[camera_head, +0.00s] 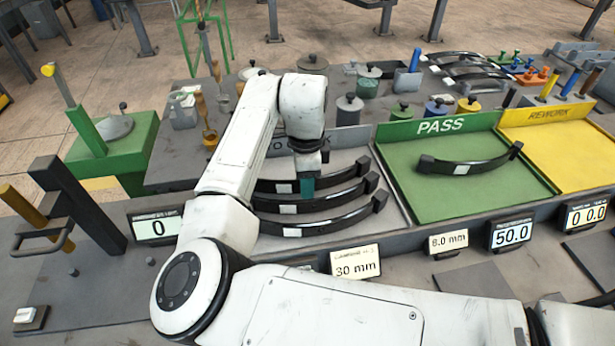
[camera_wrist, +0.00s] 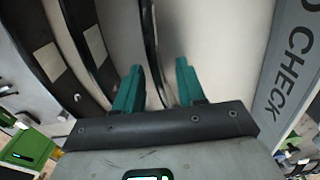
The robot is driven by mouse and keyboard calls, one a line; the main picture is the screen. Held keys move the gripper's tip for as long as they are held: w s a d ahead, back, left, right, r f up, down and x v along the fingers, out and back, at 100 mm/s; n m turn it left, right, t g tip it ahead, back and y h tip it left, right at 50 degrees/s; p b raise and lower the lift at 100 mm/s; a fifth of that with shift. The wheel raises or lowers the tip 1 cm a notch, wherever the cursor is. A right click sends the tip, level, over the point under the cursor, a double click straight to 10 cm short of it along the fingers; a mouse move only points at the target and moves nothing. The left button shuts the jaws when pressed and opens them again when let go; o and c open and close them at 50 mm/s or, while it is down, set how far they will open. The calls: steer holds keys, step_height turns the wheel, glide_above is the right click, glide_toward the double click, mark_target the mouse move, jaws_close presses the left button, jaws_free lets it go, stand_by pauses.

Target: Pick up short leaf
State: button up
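Three dark curved leaves lie nested in the grey tray in the head view: a far leaf (camera_head: 345,176), a middle leaf (camera_head: 345,195) and a front leaf (camera_head: 350,217). The far one looks the shortest, but my arm hides their left ends. Each carries a pale label. My gripper (camera_head: 307,186) is low over the far leaf. In the wrist view my gripper (camera_wrist: 159,76) has its two teal fingers apart, with a thin dark leaf edge (camera_wrist: 150,40) between them. I cannot tell whether either finger touches it. Two wider leaves lie to the left there.
A green PASS tray (camera_head: 440,205) right of the grey tray holds another dark leaf (camera_head: 470,164). A yellow REWORK tray (camera_head: 560,148) stands farther right. Lidded pots and weights stand behind. Small displays, one reading 50.0 (camera_head: 512,233), line the front edge.

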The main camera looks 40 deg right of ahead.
steer(key=shift+f, duration=0.3)
steer(key=shift+c, duration=0.4)
jaws_close()
steer(key=shift+r, duration=0.1)
